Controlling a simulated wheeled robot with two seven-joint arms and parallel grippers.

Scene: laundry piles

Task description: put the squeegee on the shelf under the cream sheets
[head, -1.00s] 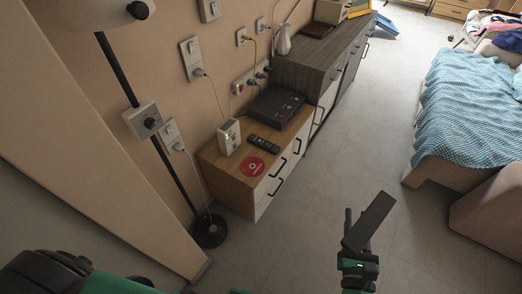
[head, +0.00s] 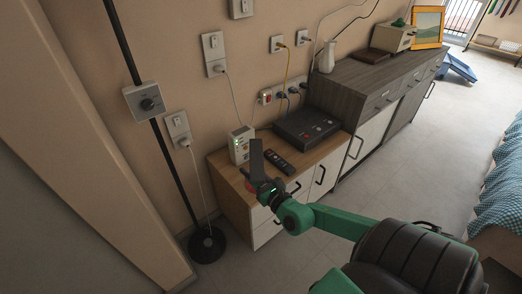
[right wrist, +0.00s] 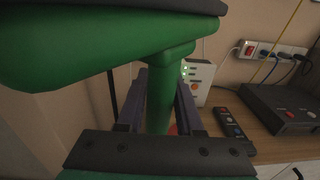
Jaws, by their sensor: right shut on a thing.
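The squeegee (right wrist: 110,45) fills the upper left of the right wrist view, with a green head, a dark edge and a green handle running down between my fingers. My right gripper (head: 263,186) is shut on that handle; its dark fingers (right wrist: 165,105) flank it in the wrist view. In the head view a dark flat piece stands up at the gripper, in front of the low cabinet; I cannot tell whether it is squeegee or finger. My left gripper is not in view.
The low wooden cabinet (head: 234,184) bears a white box (head: 240,146), a remote (head: 279,163) and a black device (head: 306,128). A lamp base (head: 207,245) stands on the floor at left. A grey sideboard (head: 345,86) extends behind. The floor at right is largely clear.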

